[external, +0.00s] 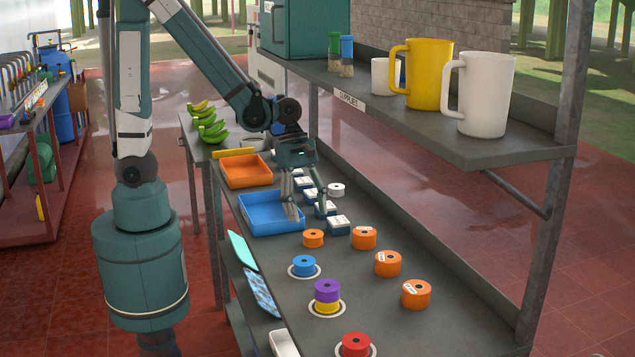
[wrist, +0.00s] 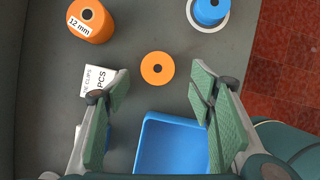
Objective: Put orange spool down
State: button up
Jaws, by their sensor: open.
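The small orange spool (external: 314,240) stands flat on the grey bench, in front of the blue tray (external: 268,228). In the wrist view the spool (wrist: 146,70) shows from above, just beyond and between my fingertips, with clear space on both sides. My gripper (external: 308,214) is open and empty, over the near right side of the blue tray and the white boxes. It also shows open in the wrist view (wrist: 160,78). No white ring shows around the orange spool. A blue spool (external: 304,264) sits on a white ring closer to the camera.
Larger labelled orange rolls (external: 388,264) line the right side. A purple spool (external: 327,287) is stacked on a yellow one (external: 327,307); a red spool (external: 355,343) stands nearest. White boxes (external: 338,222) lie by my gripper. A shelf (external: 450,140) with mugs overhangs the right.

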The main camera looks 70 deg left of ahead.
aim_at(313, 234)
jog(key=shift+w+d+f, duration=0.1)
jog(key=shift+d+f, duration=0.15)
jog(key=shift+f, duration=0.35)
jog(key=shift+b+x, duration=0.55)
jog(key=shift+x, duration=2.1)
jog(key=shift+w+a, duration=0.1)
jog(key=shift+w, duration=0.05)
jog(key=c, duration=1.1)
jog(key=shift+o, duration=0.2)
jog(key=shift+r, duration=0.2)
jog(key=shift+r, duration=1.15)
jog(key=s, duration=0.6)
jog(key=s+p, duration=0.1)
jog(key=s, duration=1.1)
jog(key=shift+r+p, duration=0.35)
jog(key=shift+r, duration=0.05)
